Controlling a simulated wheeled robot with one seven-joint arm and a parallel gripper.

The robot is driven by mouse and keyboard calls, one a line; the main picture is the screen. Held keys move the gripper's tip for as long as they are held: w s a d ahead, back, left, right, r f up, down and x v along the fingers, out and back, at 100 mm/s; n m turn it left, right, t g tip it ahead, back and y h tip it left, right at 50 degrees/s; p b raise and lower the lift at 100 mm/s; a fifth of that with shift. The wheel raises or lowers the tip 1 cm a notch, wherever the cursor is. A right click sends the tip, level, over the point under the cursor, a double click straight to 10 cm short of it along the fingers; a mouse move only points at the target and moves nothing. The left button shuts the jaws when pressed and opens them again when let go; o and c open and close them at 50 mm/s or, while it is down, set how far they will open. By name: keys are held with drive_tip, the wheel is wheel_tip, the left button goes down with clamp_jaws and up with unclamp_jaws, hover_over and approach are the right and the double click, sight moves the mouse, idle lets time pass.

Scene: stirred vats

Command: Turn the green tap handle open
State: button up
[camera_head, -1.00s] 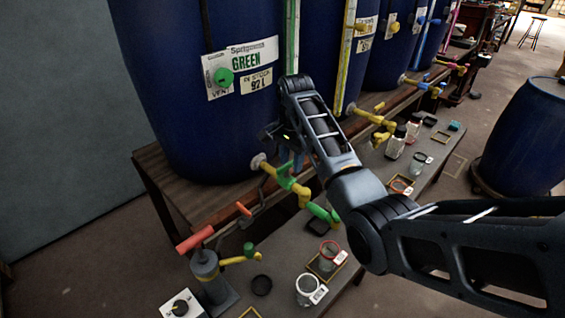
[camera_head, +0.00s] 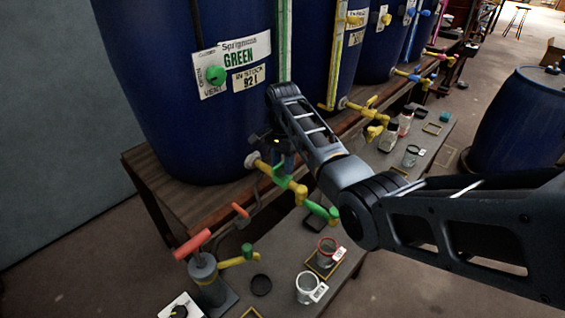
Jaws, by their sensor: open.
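The green tap handle (camera_head: 281,179) sits on a yellow tap (camera_head: 299,194) that comes out low on the front of the blue vat (camera_head: 175,110) labelled GREEN. A green piece (camera_head: 322,211) shows at the tap's outlet end. My gripper (camera_head: 284,163) points down just above the handle, close to the vat wall. Its jaws are open, and the fingers are dark and partly hidden by my wrist. I cannot tell whether the fingertips touch the handle or straddle it.
A green vent knob (camera_head: 215,75) is higher on the vat. A pump with a red handle (camera_head: 192,244) stands at front left. Jars (camera_head: 309,287) and a red-rimmed cup (camera_head: 327,252) are on the low bench. More vats with yellow (camera_head: 372,118) and blue taps line the right.

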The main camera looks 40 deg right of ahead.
drive_tip(key=shift+f, duration=0.15)
drive_tip(key=shift+c, duration=0.5)
clamp_jaws()
drive_tip(key=shift+n, duration=0.3)
drive_tip(key=n+p, duration=0.2)
drive_tip(key=n, duration=0.1)
drive_tip(key=n+p, duration=0.2)
drive_tip(key=n, duration=0.3)
drive_tip(key=n+p, duration=0.1)
drive_tip(key=n, duration=0.3)
drive_tip(key=n+p, duration=0.1)
drive_tip(key=n, duration=0.4)
drive_tip(key=shift+n, duration=0.3)
idle(0.3)
